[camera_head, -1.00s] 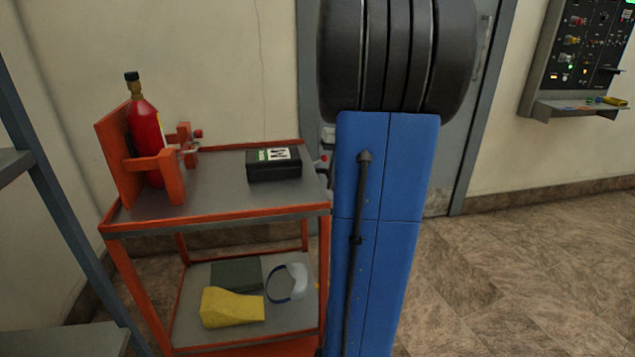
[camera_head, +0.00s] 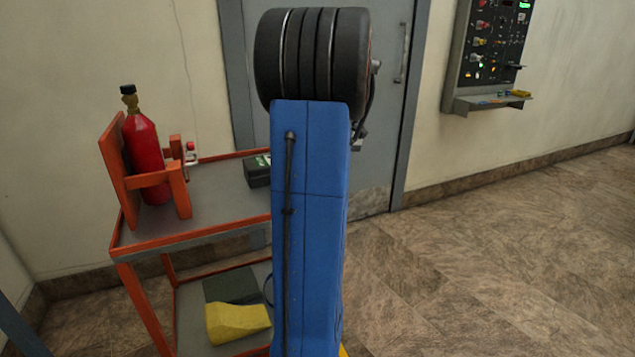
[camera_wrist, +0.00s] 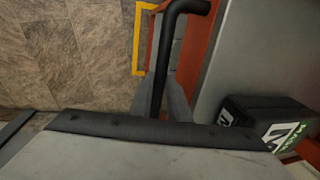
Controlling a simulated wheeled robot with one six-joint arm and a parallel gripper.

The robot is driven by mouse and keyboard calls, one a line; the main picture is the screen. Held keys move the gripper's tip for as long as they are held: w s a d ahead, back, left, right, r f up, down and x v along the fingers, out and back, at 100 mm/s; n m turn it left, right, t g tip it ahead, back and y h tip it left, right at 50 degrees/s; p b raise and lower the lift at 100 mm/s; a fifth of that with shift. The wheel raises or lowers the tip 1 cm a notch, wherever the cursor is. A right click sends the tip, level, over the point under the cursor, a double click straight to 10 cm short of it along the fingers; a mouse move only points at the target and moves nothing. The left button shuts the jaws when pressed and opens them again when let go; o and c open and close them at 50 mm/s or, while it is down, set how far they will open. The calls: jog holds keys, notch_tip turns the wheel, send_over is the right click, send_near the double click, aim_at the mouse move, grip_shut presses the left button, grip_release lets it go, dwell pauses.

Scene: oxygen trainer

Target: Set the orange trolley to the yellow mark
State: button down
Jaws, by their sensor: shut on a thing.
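The orange trolley (camera_head: 190,238) stands at the left in the head view, with a grey top and a lower shelf. My blue arm hides its right side. In the wrist view, my gripper (camera_wrist: 165,98) is shut on the trolley's black handle (camera_wrist: 182,50), beside the trolley's orange edge. The yellow mark (camera_wrist: 138,42) is a painted outline on the floor, just left of the handle in the wrist view. Part of it is hidden behind the handle and trolley. A small yellow piece shows at the bottom of the head view (camera_head: 343,350).
A red cylinder (camera_head: 142,150) stands upright in the trolley's orange holder. A black box (camera_head: 257,171) lies on top, and a yellow item (camera_head: 237,322) lies on the lower shelf. A grey door (camera_head: 385,110) and a control panel (camera_head: 492,45) are behind. The floor at right is clear.

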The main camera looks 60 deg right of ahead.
jog(key=shift+s+d, duration=0.4)
jog(key=shift+d, duration=0.2)
jog(key=shift+s+d, duration=0.4)
jog(key=shift+d, duration=0.2)
jog(key=c, duration=1.7)
grip_release()
jog(key=d+r, duration=0.1)
jog(key=r, duration=0.4)
jog(key=s+r, duration=0.1)
jog(key=r, duration=0.5)
jog(key=s+d+r, duration=0.1)
jog(key=r, duration=0.5)
jog(key=shift+d, duration=0.3)
